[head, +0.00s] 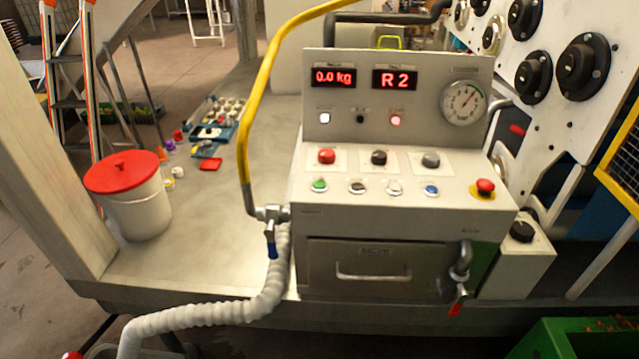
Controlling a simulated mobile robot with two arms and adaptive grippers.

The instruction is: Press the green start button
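The green button (319,185) is the leftmost of the lower row on the sloped top of the grey control box (330,220). Beside it in that row are a black button (357,188), a white button (394,188) and a blue button (431,190). Above it are a larger red knob (326,156), a black knob (378,158) and a grey knob (430,160). A red mushroom button (485,187) on a yellow ring sits at the right. Neither of my grippers is in view.
A yellow hose (243,150) rises close to the box's left side, joining a valve above a white corrugated hose (215,312). A red-lidded white bucket (135,200) stands left. Red displays (395,79) and a gauge (464,103) are on the upright panel. Space before the buttons looks clear.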

